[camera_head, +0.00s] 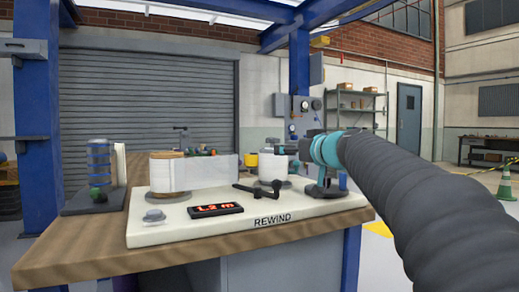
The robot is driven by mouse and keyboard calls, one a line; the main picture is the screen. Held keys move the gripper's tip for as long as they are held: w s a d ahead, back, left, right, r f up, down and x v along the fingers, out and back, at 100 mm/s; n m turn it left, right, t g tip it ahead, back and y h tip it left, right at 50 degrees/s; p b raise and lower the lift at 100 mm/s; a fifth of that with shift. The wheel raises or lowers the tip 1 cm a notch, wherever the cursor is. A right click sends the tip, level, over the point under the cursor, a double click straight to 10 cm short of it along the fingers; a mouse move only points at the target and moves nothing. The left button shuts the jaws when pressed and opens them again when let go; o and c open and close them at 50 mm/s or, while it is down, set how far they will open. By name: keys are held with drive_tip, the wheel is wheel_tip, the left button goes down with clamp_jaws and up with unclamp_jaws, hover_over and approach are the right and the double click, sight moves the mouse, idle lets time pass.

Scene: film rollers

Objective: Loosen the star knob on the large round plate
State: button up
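A white board labelled REWIND (225,228) lies on a wooden bench (75,254). It carries a left roll (167,185) and a right roll (270,186), with a pale film strip (203,173) between them. I cannot make out a star knob or a large round plate with certainty. A small grey knob (154,214) sits at the board's front left. My gripper (326,190) points down over the bench's right end, beside the right roll. Its fingers are small and dark, so their opening is unclear. What lies behind it is hidden.
A black crank handle (260,189) and a red display reading 1.2 m (215,209) are on the board. A stand with a blue cylinder (98,165) is at the bench's left. A blue post (37,130) rises at left. The board's front is mostly clear.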

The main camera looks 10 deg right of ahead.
sight(277, 140)
drive_tip(key=shift+t, duration=0.5)
drive_tip(key=p+x, duration=0.1)
drive_tip(key=x, duration=0.4)
drive_tip(key=d+r+p+x, duration=0.1)
drive_tip(key=x, duration=0.4)
drive_tip(key=d+p+x, duration=0.1)
drive_tip(key=x, duration=0.4)
drive_tip(key=shift+w+r, duration=0.3)
drive_tip(key=shift+w, duration=0.2)
drive_tip(key=c, duration=1.2)
drive_tip(key=shift+o, duration=0.2)
drive_tip(key=shift+d+f, duration=0.1)
